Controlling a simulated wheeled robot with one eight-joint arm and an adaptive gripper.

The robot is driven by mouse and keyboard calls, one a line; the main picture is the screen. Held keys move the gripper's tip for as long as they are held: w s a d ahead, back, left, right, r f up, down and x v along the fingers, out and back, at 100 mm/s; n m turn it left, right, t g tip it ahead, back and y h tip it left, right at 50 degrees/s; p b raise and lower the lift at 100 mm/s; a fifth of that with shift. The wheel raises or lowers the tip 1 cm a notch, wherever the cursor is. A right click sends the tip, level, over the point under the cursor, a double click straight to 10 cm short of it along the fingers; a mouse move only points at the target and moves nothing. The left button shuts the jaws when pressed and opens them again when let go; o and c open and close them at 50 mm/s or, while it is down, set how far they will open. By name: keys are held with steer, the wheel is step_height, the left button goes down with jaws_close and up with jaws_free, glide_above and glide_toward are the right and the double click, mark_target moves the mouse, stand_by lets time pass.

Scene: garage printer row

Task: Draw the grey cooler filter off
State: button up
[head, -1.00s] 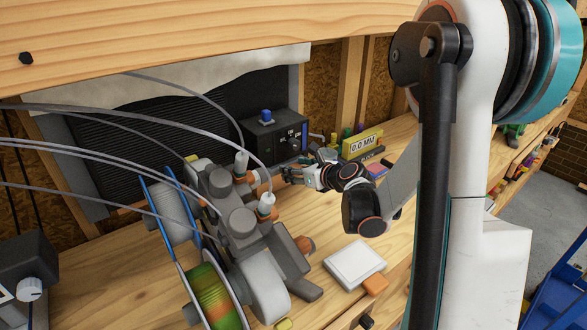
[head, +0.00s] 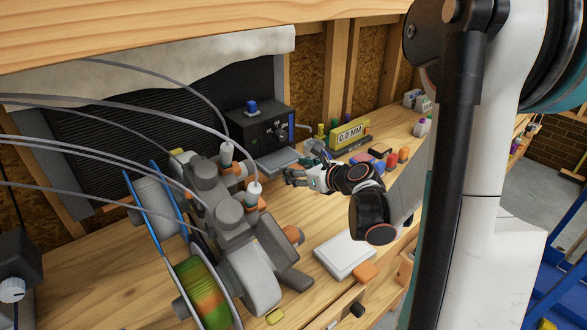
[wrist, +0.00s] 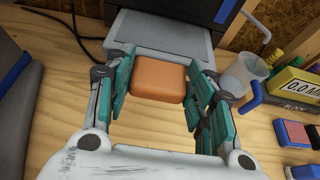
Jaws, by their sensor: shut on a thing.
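The grey cooler filter (head: 275,162) is a flat grey slab in front of the black cooler box (head: 257,122) on the bench. In the wrist view the slab (wrist: 160,32) reaches from its orange grip (wrist: 158,78) back to the dark box at the top. I cannot tell if its far end is still inside the box. My gripper (head: 290,176) is at the near end of the filter. In the wrist view my gripper (wrist: 157,88) has its teal fingers closed on both sides of the orange grip.
A yellow gauge reading 0.0 MM (head: 350,135) and a clear cup (wrist: 243,74) stand right of the filter. The grey printer with spools (head: 230,215) is close on the left. A white pad (head: 345,255) lies in front.

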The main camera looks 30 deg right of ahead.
steer(key=s, duration=0.2)
steer(key=s+d, duration=0.1)
steer(key=s, duration=0.2)
stand_by(0.5)
steer(key=shift+s, duration=0.1)
stand_by(0.4)
